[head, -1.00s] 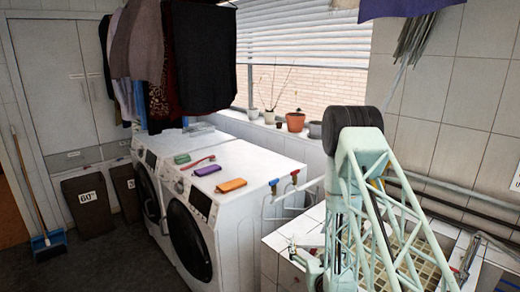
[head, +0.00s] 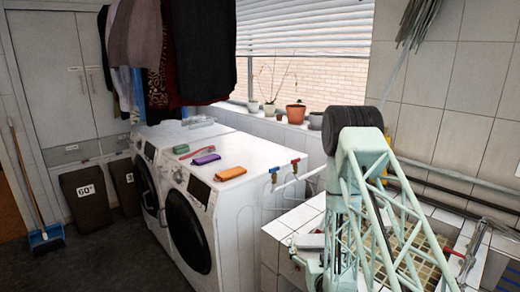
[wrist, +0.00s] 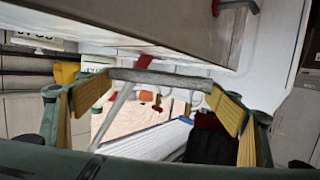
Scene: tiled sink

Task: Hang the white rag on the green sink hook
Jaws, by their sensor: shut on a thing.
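In the wrist view my gripper (wrist: 160,86) has its two yellow-padded fingers set apart, with a thin greyish-white band spanning between their tips. I take this band to be the white rag (wrist: 160,77), seen nearly edge-on and gripped at both ends. In the head view a pale flat piece (head: 310,241) shows beside my arm at the sink's left side; it may be the same rag. My arm hides most of the gripper there. The tiled sink (head: 448,243) lies behind my arm at the lower right. I cannot make out the green hook in either view.
A pale panel (wrist: 130,22) lies close above the fingers in the wrist view. Pipes (head: 440,175) run along the tiled wall. Washing machines (head: 232,200) stand left of the sink, with coloured sponges on top. Potted plants (head: 296,113) line the sill. Clothes (head: 205,60) hang upper left.

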